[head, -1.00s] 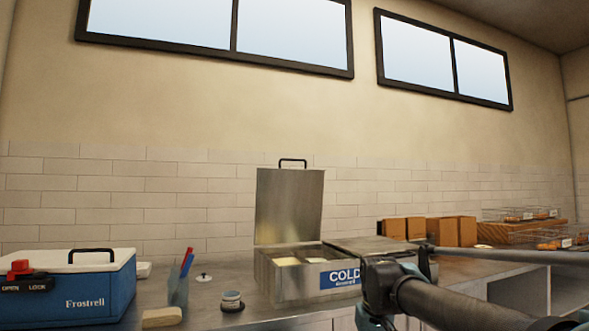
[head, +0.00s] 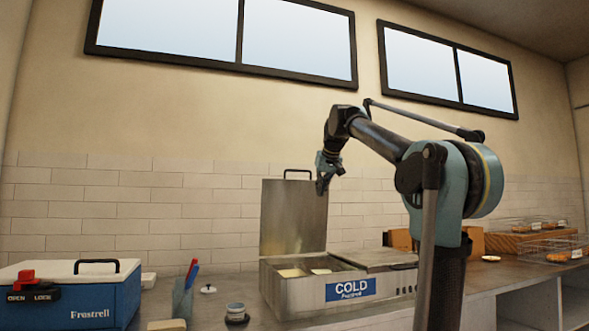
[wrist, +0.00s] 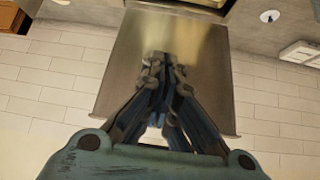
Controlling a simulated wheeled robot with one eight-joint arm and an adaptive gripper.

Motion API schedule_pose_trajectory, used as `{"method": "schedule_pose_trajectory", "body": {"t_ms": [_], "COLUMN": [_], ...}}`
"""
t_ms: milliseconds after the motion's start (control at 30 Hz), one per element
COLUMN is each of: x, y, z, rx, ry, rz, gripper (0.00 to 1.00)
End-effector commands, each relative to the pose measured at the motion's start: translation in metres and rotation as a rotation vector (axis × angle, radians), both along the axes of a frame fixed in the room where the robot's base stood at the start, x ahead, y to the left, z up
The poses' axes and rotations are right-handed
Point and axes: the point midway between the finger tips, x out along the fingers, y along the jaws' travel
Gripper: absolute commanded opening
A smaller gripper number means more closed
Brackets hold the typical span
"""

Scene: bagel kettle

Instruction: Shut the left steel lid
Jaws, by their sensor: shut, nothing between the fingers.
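The left steel lid (head: 292,216) stands upright, open, at the back of the steel cold box (head: 303,293) labelled COLD, with a black handle (head: 297,171) on its top edge. The lid (wrist: 190,48) fills the middle of the wrist view. The right steel lid (head: 378,257) lies flat and shut. The left compartment is uncovered and shows pale contents. My gripper (head: 321,189) is shut and empty, near the upper right edge of the left lid. In the wrist view my gripper (wrist: 158,60) overlaps the lid; I cannot tell whether it touches.
A blue cooler (head: 95,297) with a white lid stands at the left. A pen cup (head: 182,299) and a small round jar (head: 236,311) stand between it and the box. Wooden boxes and wire baskets (head: 552,250) are at the right. The air left of the lid is free.

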Motion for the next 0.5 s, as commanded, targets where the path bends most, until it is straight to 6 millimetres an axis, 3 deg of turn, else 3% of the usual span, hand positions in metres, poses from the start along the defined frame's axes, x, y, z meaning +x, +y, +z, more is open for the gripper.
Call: {"method": "schedule_pose_trajectory", "body": {"t_ms": [100, 300, 500], "x": [0.028, 0.065, 0.088], "y": [0.019, 0.05, 0.075], "z": [0.045, 0.11, 0.156], "rx": [0.013, 0.039, 0.061], "ry": [-0.054, -0.144, -0.22], "rz": [0.022, 0.055, 0.081], "gripper": [0.0, 0.0, 0.0]}}
